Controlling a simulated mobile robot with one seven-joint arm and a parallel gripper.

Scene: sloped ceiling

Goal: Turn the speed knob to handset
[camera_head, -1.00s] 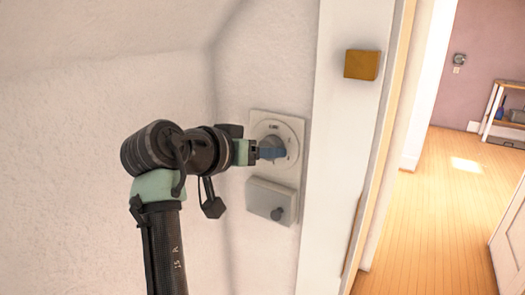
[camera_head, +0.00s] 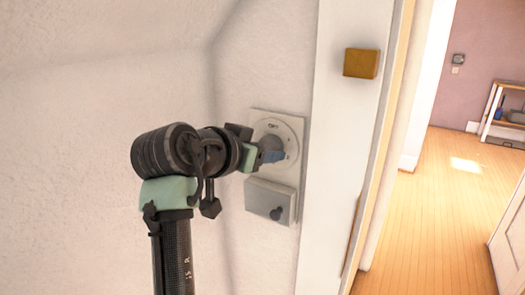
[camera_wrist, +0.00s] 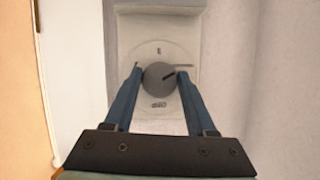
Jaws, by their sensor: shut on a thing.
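The speed knob (camera_wrist: 158,77) is a round grey knob with a dark pointer mark on a pale dial plate (camera_head: 293,126) on the wall. In the wrist view the two blue fingers of my gripper (camera_wrist: 159,78) close on the knob from both sides. The pointer mark tilts toward the right finger in that view. Small dial markings show above and below the knob, too small to read. In the head view my gripper (camera_head: 272,157) comes from the left and hides part of the knob.
A grey box (camera_head: 264,199) with a small dark knob (camera_head: 276,213) is just below the dial. A white door frame (camera_head: 338,150) stands to the right, with an orange-brown block (camera_head: 361,63) on it. An open doorway leads to a wooden floor (camera_head: 440,210).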

